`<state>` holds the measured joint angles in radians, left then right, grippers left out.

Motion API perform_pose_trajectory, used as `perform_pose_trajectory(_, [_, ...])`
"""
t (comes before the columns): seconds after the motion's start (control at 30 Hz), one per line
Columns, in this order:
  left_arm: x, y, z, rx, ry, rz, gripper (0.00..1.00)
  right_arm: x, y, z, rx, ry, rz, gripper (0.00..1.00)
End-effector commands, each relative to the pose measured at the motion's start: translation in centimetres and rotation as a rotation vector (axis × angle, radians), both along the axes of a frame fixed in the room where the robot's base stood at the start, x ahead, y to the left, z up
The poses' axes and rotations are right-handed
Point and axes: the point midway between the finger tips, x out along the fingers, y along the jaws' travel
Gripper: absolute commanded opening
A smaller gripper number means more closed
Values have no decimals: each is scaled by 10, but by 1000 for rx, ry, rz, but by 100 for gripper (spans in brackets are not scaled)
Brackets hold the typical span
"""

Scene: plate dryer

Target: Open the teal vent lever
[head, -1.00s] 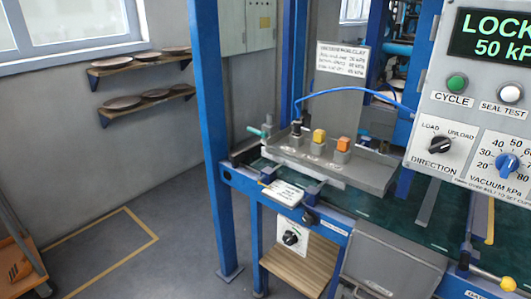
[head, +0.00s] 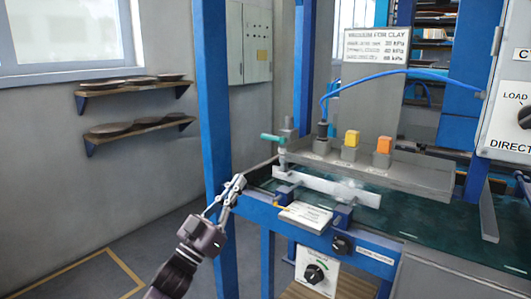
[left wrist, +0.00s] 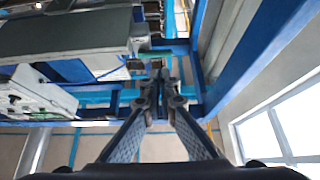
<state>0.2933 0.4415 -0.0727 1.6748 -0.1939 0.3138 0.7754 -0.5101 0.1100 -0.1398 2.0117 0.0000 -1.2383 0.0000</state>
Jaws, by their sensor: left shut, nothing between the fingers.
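The teal vent lever (head: 272,139) sticks out to the left from a small grey post at the left end of the grey ledge, above the dark green bed. My left gripper (head: 240,182) is shut and empty. In the head view it appears below and to the left of the lever, clear of it, by the blue frame. In the left wrist view its closed fingers (left wrist: 156,82) show in the middle. A green strip shows just beyond them there, but I cannot tell whether it is the lever. My right gripper is in neither view.
A blue upright post (head: 210,110) stands left of the lever. A white bar (head: 327,186) lies on the bed in front of the ledge. A blue hose (head: 400,73) arches above yellow and orange blocks. A control panel (head: 512,100) stands at the right.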

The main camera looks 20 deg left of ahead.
Motion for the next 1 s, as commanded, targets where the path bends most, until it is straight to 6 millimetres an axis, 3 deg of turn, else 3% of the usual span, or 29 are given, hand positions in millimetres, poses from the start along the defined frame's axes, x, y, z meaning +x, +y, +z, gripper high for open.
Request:
perform_pose_trajectory(0.6, [83, -30, 59, -1, 0, 2, 0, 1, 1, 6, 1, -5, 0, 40])
perform_pose_trajectory(1.0, [99, -36, 70, 0, 2, 1, 0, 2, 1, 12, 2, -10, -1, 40])
